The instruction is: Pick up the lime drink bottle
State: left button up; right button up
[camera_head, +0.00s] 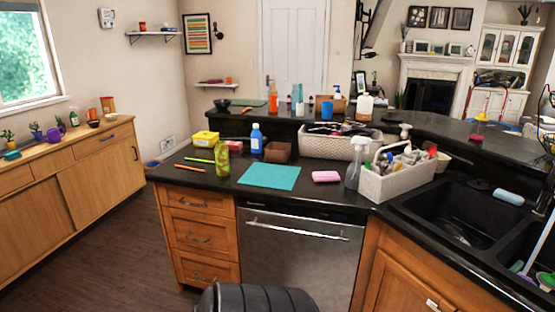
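A yellow-green bottle (222,160), which looks like the lime drink bottle, stands upright on the dark counter, left of the teal mat. Its label is too small to read. A green marker-like stick (199,160) lies just left of it, and an orange one (191,168) lies farther front left. Neither of my grippers shows in this view, and nothing is seen holding the bottle.
A yellow box (205,139), a blue bottle (256,139) and a brown box (278,152) stand behind. The teal mat (269,176), pink block (326,176), spray bottle (355,163) and white caddy (398,185) are to the right, before the sink (450,215). Floor at left is clear.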

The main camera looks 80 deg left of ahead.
aim_at(221, 150)
jog(key=u, duration=3)
jog(key=i+z, duration=0.1)
jog(key=i, duration=0.15)
